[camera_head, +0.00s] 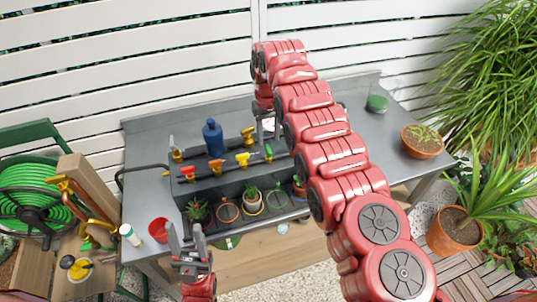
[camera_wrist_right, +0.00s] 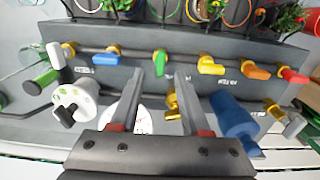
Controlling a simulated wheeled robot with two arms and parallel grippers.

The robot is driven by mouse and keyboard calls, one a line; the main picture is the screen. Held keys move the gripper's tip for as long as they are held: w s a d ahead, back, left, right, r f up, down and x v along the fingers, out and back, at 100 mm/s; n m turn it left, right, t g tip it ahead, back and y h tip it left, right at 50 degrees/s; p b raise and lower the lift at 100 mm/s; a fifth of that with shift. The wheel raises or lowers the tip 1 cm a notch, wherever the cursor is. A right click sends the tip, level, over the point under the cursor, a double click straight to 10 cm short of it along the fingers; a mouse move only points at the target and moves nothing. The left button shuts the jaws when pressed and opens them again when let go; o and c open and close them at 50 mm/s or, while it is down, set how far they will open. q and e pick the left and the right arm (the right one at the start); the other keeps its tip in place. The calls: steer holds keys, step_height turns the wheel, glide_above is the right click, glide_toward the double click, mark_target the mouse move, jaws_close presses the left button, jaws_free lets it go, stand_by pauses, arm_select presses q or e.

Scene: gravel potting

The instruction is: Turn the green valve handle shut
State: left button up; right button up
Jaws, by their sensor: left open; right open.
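The green valve handle (camera_wrist_right: 160,63) sits on the pipe along the grey raised box in the right wrist view, pointing across the pipe. It also shows in the head view (camera_head: 268,152), just left of my right arm. My right gripper (camera_wrist_right: 160,76) is open, its fingertips on either side of the green handle's line; I cannot tell whether they touch it. In the head view the right gripper (camera_head: 268,125) is partly hidden by its own arm. My left gripper (camera_head: 187,230) is open and empty at the table's front edge, away from the valves.
Yellow (camera_wrist_right: 211,66) and blue (camera_wrist_right: 108,55) handles flank the green one; orange (camera_wrist_right: 256,70) and red (camera_wrist_right: 294,75) handles are farther right. Potted plants line the front. A red cup (camera_head: 158,230) is near the left gripper.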

mark_target(269, 148)
step_height(269, 148, down, 3)
steer(key=shift+f+p, duration=0.1)
steer(key=shift+p, duration=0.55)
steer(key=shift+f, duration=0.55)
jaws_close()
